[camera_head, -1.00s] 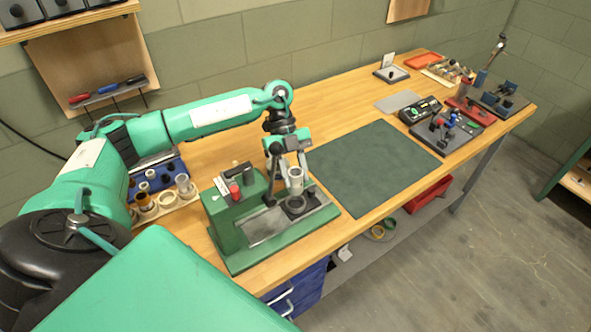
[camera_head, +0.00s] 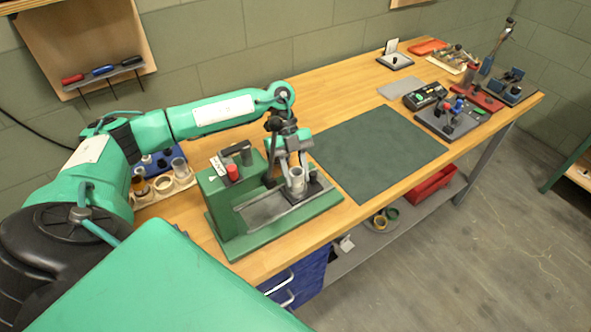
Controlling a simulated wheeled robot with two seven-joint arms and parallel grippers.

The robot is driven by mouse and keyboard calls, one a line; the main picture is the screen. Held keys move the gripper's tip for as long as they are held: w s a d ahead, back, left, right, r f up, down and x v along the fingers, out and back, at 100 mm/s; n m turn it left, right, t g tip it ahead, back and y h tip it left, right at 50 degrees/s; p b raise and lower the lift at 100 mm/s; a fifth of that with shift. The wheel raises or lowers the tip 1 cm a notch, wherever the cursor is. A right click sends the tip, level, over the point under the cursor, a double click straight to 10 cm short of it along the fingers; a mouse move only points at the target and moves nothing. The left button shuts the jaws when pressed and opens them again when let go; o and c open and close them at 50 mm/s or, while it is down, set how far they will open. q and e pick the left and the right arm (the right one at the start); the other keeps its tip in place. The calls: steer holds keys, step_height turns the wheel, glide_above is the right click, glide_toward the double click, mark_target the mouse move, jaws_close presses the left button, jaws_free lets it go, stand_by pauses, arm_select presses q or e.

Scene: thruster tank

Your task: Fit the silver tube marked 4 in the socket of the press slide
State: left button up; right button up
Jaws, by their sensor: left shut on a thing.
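A silver tube (camera_head: 297,180) stands upright at the right end of the green press (camera_head: 222,207), over the dark socket of the press slide (camera_head: 316,183). Its lower end is at the socket, but I cannot tell how deep it sits. No mark on it is readable. My left gripper (camera_head: 296,166) is shut on the tube near its top, with its fingers coming down from above. The slide's rails (camera_head: 270,209) run left from the socket towards the press body. My right gripper is out of view.
A holder (camera_head: 163,184) with several tubes stands left of the press, behind it. A dark green mat (camera_head: 378,150) lies clear to the right. Fixtures, a meter (camera_head: 425,96) and trays stand at the bench's far right. The bench's front edge runs close to the press.

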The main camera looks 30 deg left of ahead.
arm_select(q)
steer(key=shift+f, duration=0.15)
steer(key=o, duration=1.1)
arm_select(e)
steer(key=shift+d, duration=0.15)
arm_select(q)
steer(key=shift+o, duration=0.2)
steer(key=b+v, duration=0.2)
steer(key=v, duration=1.2)
steer(key=shift+b, duration=0.35)
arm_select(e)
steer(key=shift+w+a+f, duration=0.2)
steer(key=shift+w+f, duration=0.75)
arm_select(q)
steer(key=shift+s+d, duration=0.1)
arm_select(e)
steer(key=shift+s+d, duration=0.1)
